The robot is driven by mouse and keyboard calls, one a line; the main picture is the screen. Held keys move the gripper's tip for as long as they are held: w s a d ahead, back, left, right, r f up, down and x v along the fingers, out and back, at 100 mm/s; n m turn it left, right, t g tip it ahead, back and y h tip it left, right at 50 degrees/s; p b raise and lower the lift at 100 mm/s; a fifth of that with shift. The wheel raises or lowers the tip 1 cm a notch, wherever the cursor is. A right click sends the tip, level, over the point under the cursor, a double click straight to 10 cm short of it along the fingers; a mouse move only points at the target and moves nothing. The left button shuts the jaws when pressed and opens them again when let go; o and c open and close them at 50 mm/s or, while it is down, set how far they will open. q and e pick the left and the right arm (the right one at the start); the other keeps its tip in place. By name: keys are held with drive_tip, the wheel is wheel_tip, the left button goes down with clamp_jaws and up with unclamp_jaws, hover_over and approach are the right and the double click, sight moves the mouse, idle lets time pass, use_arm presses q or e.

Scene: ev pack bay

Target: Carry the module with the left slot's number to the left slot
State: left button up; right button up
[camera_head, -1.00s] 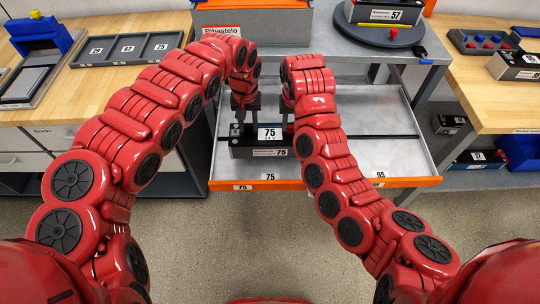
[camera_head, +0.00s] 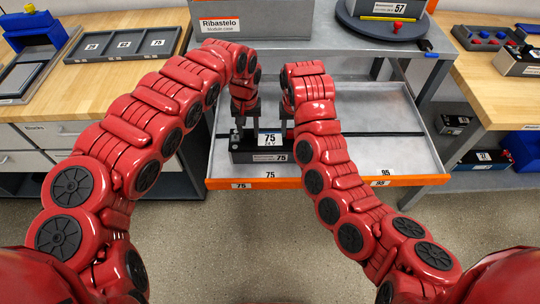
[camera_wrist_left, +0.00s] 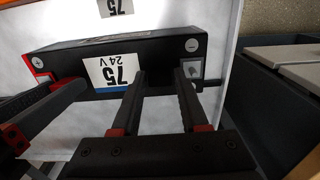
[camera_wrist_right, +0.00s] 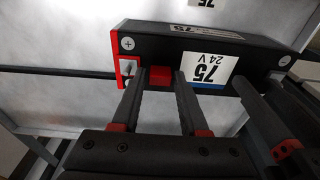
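The black module numbered 75 (camera_head: 262,156) is level at the left slot of the grey tray, behind the slot's 75 label (camera_head: 241,186). Its 75 24 V label also shows in the left wrist view (camera_wrist_left: 113,72) and right wrist view (camera_wrist_right: 205,69). My left gripper (camera_head: 240,130) is at its left end and my right gripper (camera_head: 287,128) at its right end, both pointing down. The right fingers close around a red block on the module (camera_wrist_right: 160,77). The left fingers (camera_wrist_left: 163,80) hold its other end. I cannot tell whether its underside touches the tray.
The tray's right part, behind the 95 label (camera_head: 380,183), is bare. A grey Ribastelo case (camera_head: 270,22) stands behind. A turntable (camera_head: 385,28) carries a module numbered 57. Wooden benches flank the tray; a numbered rack (camera_head: 122,46) lies on the left one.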

use_arm(q)
drive_tip(key=shift+o, duration=1.3)
drive_tip(key=shift+r, duration=0.1)
use_arm(e)
drive_tip(key=shift+o, duration=1.3)
drive_tip(key=shift+r, duration=0.1)
drive_tip(key=shift+r, duration=0.4)
use_arm(q)
wheel_tip(320, 180, up, 12)
use_arm(e)
wheel_tip(320, 180, up, 11)
drive_tip(key=s, duration=0.1)
drive_tip(key=shift+s, duration=0.25)
use_arm(q)
drive_tip(key=shift+s, duration=0.1)
use_arm(e)
drive_tip(key=shift+s, duration=0.1)
